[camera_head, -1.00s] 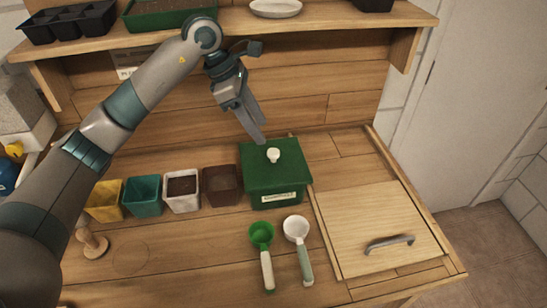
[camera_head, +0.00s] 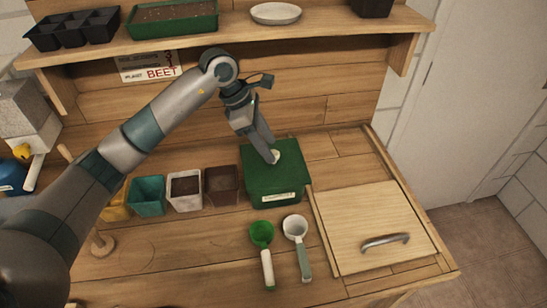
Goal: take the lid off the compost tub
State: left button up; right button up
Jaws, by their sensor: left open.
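The green compost tub (camera_head: 277,186) stands on the wooden bench with its flat green lid (camera_head: 289,172) on. A label is on the tub's front. The lid's pale knob (camera_head: 276,156) is partly hidden by my gripper. My left gripper (camera_head: 271,155) points down at the knob, with its fingertips at or just above it. The jaws are open, and I cannot tell whether they touch the knob. My right gripper is not in view.
Several pots stand left of the tub, with a brown pot (camera_head: 221,185) nearest it. A green scoop (camera_head: 263,240) and a white scoop (camera_head: 297,232) lie in front. A wooden panel with a handle (camera_head: 385,242) is at the right. A shelf (camera_head: 230,30) runs above.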

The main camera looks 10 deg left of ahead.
pick_arm(q)
jog(key=shift+x, duration=1.15)
grip_shut()
